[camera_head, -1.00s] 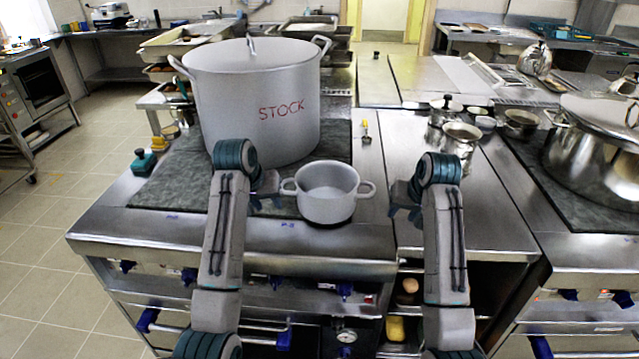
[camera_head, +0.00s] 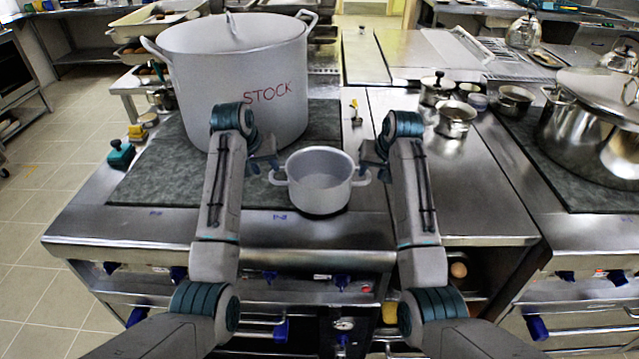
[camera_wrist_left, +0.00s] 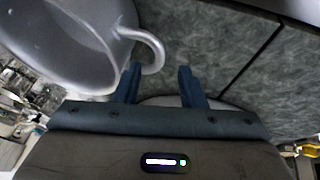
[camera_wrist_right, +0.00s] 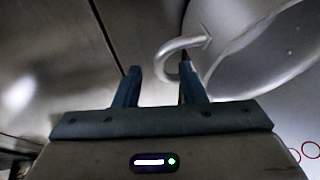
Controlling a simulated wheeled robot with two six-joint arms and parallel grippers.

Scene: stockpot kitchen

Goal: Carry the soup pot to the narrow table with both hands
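The small grey two-handled soup pot (camera_head: 318,192) stands upright on the front of the cooktop, right of the large pot. My left gripper (camera_head: 268,163) is at its left handle; in the left wrist view the fingers (camera_wrist_left: 158,84) are apart, with the handle (camera_wrist_left: 153,45) reaching toward the gap between them. My right gripper (camera_head: 366,163) is at the right handle; in the right wrist view the fingers (camera_wrist_right: 159,80) are apart and the handle (camera_wrist_right: 172,47) curves down between their tips, close to the right finger. I cannot tell which surface is the narrow table.
A large lidded pot marked STOCK (camera_head: 240,85) stands close behind my left arm. A steel counter (camera_head: 455,190) right of the cooktop is clear at its front, with small pots (camera_head: 455,118) further back. A large shiny pot (camera_head: 595,125) stands at the far right.

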